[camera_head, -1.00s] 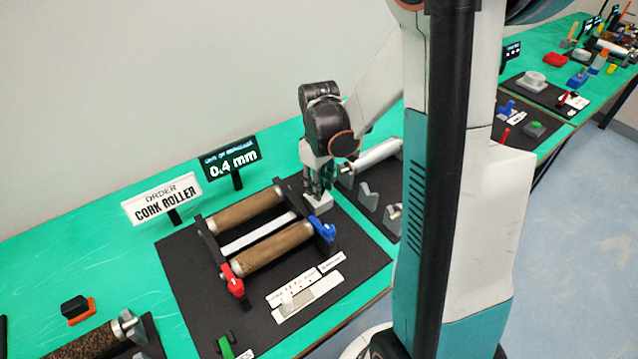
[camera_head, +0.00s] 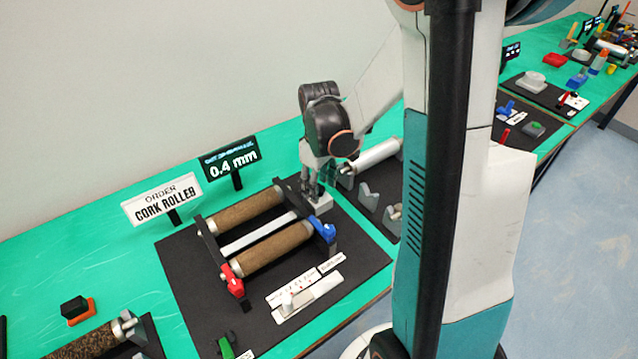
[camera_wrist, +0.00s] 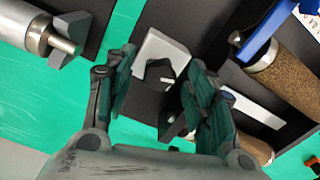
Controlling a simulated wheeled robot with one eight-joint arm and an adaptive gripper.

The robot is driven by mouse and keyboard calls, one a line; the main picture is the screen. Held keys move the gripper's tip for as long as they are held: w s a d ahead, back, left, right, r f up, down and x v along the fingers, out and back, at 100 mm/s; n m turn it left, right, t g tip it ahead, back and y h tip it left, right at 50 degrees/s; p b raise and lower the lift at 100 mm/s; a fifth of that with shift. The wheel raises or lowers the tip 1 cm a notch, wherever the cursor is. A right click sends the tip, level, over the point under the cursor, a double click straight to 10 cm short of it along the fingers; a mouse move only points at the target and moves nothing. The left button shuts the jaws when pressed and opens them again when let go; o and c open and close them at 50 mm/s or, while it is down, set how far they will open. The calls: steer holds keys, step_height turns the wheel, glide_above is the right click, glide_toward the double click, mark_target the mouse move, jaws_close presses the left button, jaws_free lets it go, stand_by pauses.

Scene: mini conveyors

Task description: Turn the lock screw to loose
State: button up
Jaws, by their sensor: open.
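A light grey block (camera_wrist: 165,52) with a black knob-like part (camera_wrist: 158,76), which may be the lock screw, lies between my fingers in the wrist view. In the head view the grey block (camera_head: 318,203) stands on the black mat at the back right corner of the roller frame. My gripper (camera_head: 312,192) points down at this block. In the wrist view my gripper (camera_wrist: 159,66) is open, with one dark green finger on each side of the black part. I cannot tell whether the fingers touch it. The fingers partly hide the block in the head view.
Two cork rollers (camera_head: 272,248) sit in the frame, with a blue lever (camera_head: 323,230) and a red lever (camera_head: 232,281) at its ends. A white scale plate (camera_head: 308,296) lies in front. A metal roller (camera_head: 377,156) and grey holders are to the right.

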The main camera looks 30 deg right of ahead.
step_height(320, 180, up, 12)
stand_by(0.6)
steer(key=shift+a, duration=0.1)
steer(key=s+a+r+t, duration=0.2)
steer(key=s+a+r, duration=0.1)
steer(key=a+r, duration=0.55)
steer(key=s+a+f+m+t, duration=0.3)
steer(key=s+a+t, duration=0.2)
steer(key=s, duration=0.4)
steer(key=shift+a+f+m, duration=0.15)
steer(key=shift+m, duration=0.15)
